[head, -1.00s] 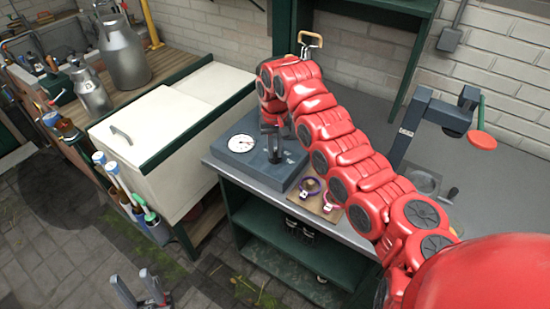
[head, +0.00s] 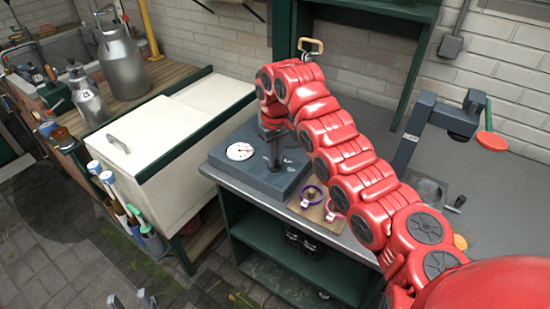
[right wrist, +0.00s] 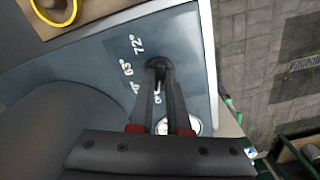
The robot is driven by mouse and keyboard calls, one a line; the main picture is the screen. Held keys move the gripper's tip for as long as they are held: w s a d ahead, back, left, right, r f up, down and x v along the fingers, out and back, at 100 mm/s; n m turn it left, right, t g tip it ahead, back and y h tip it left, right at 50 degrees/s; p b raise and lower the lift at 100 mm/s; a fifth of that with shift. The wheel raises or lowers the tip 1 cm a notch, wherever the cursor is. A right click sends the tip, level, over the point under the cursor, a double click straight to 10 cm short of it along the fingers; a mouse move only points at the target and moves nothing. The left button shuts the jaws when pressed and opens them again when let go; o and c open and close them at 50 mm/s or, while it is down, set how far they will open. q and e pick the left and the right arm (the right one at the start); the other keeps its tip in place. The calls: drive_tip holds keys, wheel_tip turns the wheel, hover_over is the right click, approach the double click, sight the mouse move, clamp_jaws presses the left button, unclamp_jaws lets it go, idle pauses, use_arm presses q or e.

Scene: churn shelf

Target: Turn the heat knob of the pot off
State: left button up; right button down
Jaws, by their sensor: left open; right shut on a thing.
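The pot's grey heating base (head: 232,172) sits on the bench with a round white dial (head: 240,151) on top. My right gripper (head: 273,160) points down onto the base, right of the dial. In the right wrist view its fingers (right wrist: 160,75) are shut around the dark heat knob (right wrist: 158,63), which they mostly hide. White marks reading 72° and 63° show beside the knob. A large dark rounded body (right wrist: 50,125), possibly the pot, fills the left of that view; my red arm hides that area in the head view. My left gripper (head: 130,300) is open at the bottom edge, away from the bench.
A grey press with a red handle (head: 490,140) stands at the right.

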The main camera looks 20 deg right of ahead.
drive_tip(key=c, duration=0.9)
unclamp_jaws()
wheel_tip(320, 180, up, 18)
drive_tip(key=p, duration=0.8)
drive_tip(key=shift+f, duration=0.25)
drive_tip(key=shift+f, duration=0.1)
